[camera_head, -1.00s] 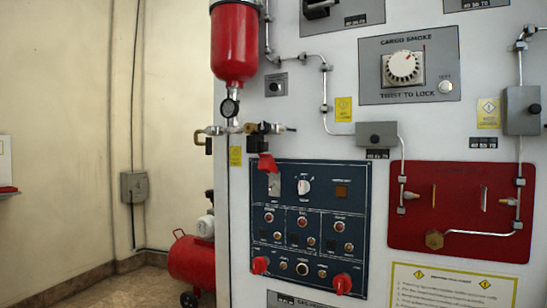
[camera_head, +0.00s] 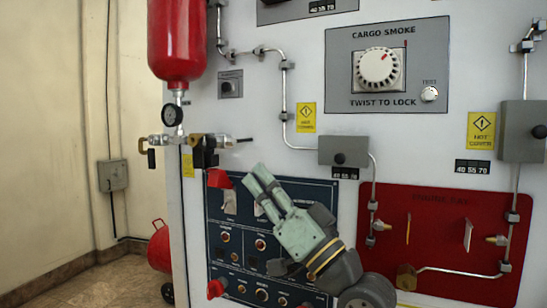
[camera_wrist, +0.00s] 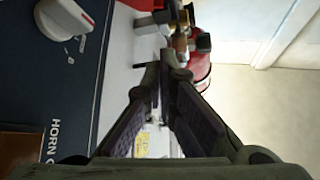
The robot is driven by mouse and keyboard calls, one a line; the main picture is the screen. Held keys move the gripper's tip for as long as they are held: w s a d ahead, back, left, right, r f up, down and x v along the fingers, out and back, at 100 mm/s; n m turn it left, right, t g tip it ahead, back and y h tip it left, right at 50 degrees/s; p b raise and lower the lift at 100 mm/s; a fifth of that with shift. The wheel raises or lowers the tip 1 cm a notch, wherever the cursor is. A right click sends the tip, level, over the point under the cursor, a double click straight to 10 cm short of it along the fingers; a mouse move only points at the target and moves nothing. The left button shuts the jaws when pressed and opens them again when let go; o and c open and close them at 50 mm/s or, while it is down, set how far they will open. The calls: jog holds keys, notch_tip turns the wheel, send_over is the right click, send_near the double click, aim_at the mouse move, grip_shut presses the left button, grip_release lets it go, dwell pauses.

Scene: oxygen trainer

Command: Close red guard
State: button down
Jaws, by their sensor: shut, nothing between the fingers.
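The red guard (camera_head: 219,179) stands raised at the top left corner of the dark blue control panel (camera_head: 218,241). A pale switch plate (camera_head: 229,203) shows just below it. My gripper (camera_head: 257,175) is shut and empty, in front of the panel's upper part, to the right of the guard. Apart from it in the picture; I cannot tell its distance from the panel. In the wrist view the closed fingertips (camera_wrist: 161,68) point toward pipe fittings, with a white selector knob (camera_wrist: 68,17) at the left.
A pipe valve and fittings (camera_head: 195,142) jut out above the guard, below a red cylinder (camera_head: 175,40). A grey box (camera_head: 343,151) and a red plate (camera_head: 440,235) with pipes are to the right. Open floor lies at the left.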

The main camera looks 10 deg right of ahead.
jog(key=d, duration=0.1)
notch_tip(320, 180, up, 6)
jog(key=p, duration=0.7)
send_over(220, 179)
jog(key=d, duration=0.3)
jog(key=shift+s+r, duration=0.1)
jog(key=shift+s, duration=0.35)
jog(key=f+b, duration=0.1)
jog(key=a+f+b, duration=0.1)
jog(key=f, duration=0.1)
jog(key=shift+s+f, duration=0.15)
jog(key=shift+f, duration=0.1)
jog(key=shift+s+a+f+b, duration=0.1)
jog(key=shift+s+f+b, duration=0.05)
jog(key=shift+f+b, duration=0.2)
